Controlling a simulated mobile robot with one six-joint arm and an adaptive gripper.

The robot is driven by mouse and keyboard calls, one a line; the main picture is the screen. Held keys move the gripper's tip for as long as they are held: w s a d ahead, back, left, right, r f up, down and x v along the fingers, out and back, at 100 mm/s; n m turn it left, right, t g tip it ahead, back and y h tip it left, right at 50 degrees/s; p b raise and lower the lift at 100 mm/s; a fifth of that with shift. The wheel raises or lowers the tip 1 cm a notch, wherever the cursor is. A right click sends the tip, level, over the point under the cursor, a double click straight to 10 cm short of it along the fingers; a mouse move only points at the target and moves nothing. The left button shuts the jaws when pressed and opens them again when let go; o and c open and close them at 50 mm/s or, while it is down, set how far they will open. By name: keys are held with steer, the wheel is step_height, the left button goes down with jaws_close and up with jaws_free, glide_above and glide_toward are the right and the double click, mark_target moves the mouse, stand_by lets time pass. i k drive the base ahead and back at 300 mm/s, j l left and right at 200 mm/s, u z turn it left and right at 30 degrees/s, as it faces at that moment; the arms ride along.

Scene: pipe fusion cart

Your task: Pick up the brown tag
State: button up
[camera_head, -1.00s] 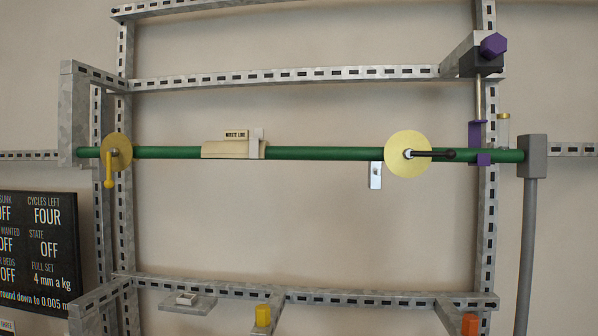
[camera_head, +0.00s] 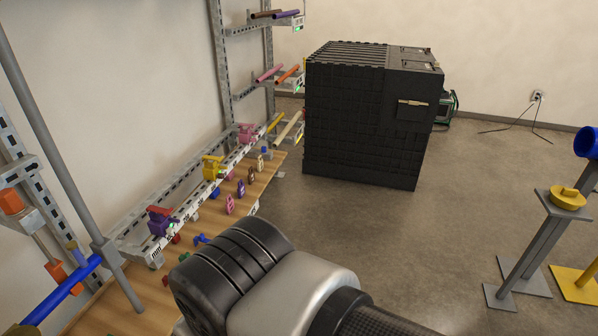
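A small brown tag (camera_head: 251,175) stands on the wooden board along the left wall, in a row of similar small tags. It is between a purple tag (camera_head: 241,188) on the near side and a cream tag (camera_head: 261,163) on the far side. It is small and its details are hard to make out. My arm crosses the bottom middle of the view, nearer than the tags. My gripper is not in view, so its opening and anything in it cannot be seen.
The wooden board (camera_head: 184,234) also holds a pink tag (camera_head: 230,204) and several small coloured pieces. A metal rail above it carries coloured clamps, such as a yellow one (camera_head: 212,167). A large black crate (camera_head: 362,120) stands behind. The floor (camera_head: 400,235) to the right is mostly clear.

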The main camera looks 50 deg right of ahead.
mark_target(252, 174)
steer(key=z, duration=1.25)
steer(key=i+z, duration=0.2)
steer(key=i, duration=0.3)
steer(key=i+j+z, duration=0.15)
steer(key=i, duration=0.4)
steer(key=i+j+z, duration=0.2)
steer(key=i, duration=0.3)
steer(key=i+j+z, duration=0.15)
steer(key=i, duration=0.35)
steer(key=i+j+z, duration=0.2)
steer(key=i+j, duration=0.15)
steer(key=i, duration=0.1)
